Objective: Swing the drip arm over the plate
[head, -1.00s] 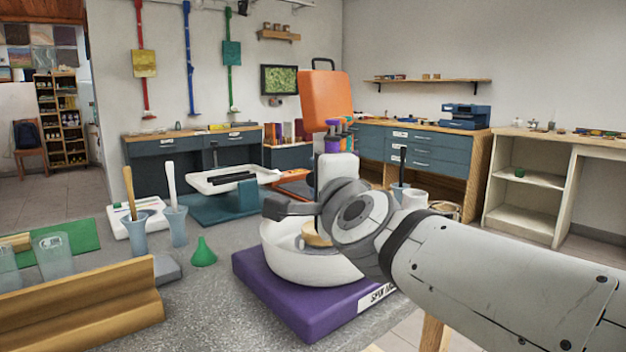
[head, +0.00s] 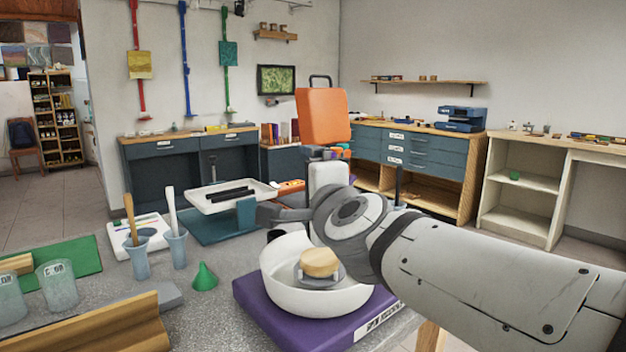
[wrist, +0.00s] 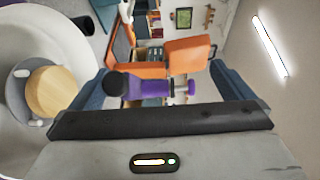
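A round wooden disc (head: 320,262) rests on a grey holder inside the white bowl (head: 283,284). It also shows at the left of the wrist view (wrist: 54,91). I take it for the plate. An orange block (head: 323,116) with a black handle stands behind the bowl. In the wrist view, a purple bar (wrist: 150,86) with a dark rounded end lies beyond my fingers, before the orange block (wrist: 190,55); it may be the drip arm. My gripper (wrist: 160,84) is open, its blue fingers apart. Whether the bar lies between them, I cannot tell. My wrist hides much of the stand in the head view.
The bowl sits on a purple base (head: 275,318). A green funnel (head: 204,276), cups with sticks (head: 136,262) and a wooden trough (head: 90,325) stand on the grey table to the left. A white tray on a teal stand (head: 225,222) is behind.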

